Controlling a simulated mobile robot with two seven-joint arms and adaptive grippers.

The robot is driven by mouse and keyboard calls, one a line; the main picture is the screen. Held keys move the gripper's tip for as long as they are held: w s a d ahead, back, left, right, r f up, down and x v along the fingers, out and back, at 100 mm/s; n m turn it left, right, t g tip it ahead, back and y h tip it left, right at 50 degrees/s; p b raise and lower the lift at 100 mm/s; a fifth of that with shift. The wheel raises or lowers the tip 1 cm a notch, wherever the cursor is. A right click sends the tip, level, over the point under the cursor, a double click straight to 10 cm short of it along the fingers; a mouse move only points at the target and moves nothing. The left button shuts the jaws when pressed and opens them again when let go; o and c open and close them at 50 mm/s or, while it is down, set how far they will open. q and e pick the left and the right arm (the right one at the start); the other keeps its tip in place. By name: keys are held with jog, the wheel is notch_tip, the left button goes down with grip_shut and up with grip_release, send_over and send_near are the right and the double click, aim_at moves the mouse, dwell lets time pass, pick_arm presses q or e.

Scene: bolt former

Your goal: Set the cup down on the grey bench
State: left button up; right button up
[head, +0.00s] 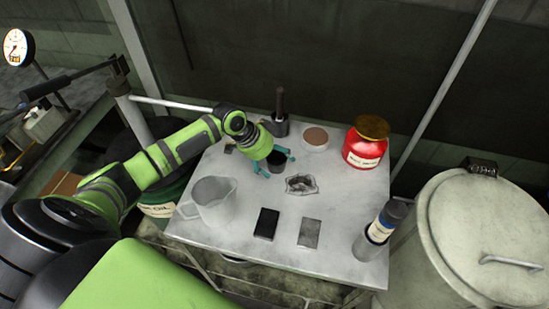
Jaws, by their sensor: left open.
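My left gripper (277,163) is over the back left part of the grey bench (335,262), its teal fingers spread apart. A small dark round thing (278,157), which looks like the cup, shows between the fingers. It appears to stand on the bench top, but I cannot tell whether the fingers touch it. My left arm hides part of the bench behind it. My right gripper is out of view.
A pale lidded bin (470,235) stands right.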

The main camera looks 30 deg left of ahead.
pick_arm(q)
jog(key=b+v, duration=0.1)
jog(key=v, duration=1.1)
jog(key=shift+d+r, duration=0.1)
